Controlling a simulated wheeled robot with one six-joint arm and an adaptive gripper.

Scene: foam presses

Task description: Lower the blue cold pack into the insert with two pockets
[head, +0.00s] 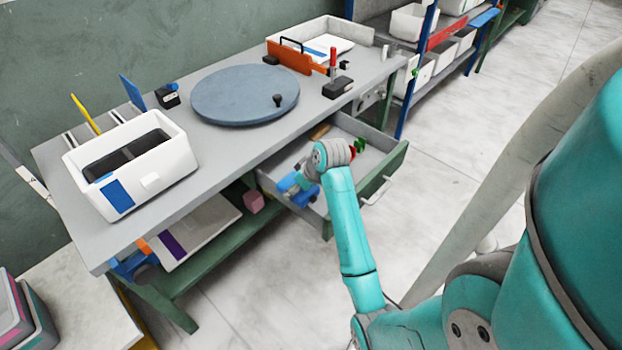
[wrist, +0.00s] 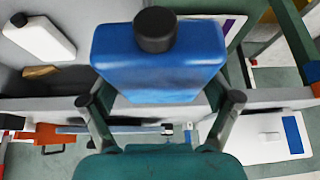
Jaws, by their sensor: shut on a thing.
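The blue cold pack (wrist: 160,65), with a black cap, is held between the two fingers of my gripper (wrist: 161,101) in the wrist view. In the head view the pack (head: 286,183) is a small blue patch below my gripper (head: 303,181), over the open drawer; my wrist partly hides it. The dark insert with two pockets (head: 128,153) sits inside a white box with a blue label (head: 150,181) at the left of the bench. Both pockets look empty. In the wrist view the box's outer wall (wrist: 262,140) shows at lower right; its pockets are not visible there.
The open drawer (head: 372,178) holds a white bottle (wrist: 38,38) and small items. A round grey-blue turntable (head: 235,95) lies right of the box. A box with a purple label (head: 200,228) is on the lower shelf.

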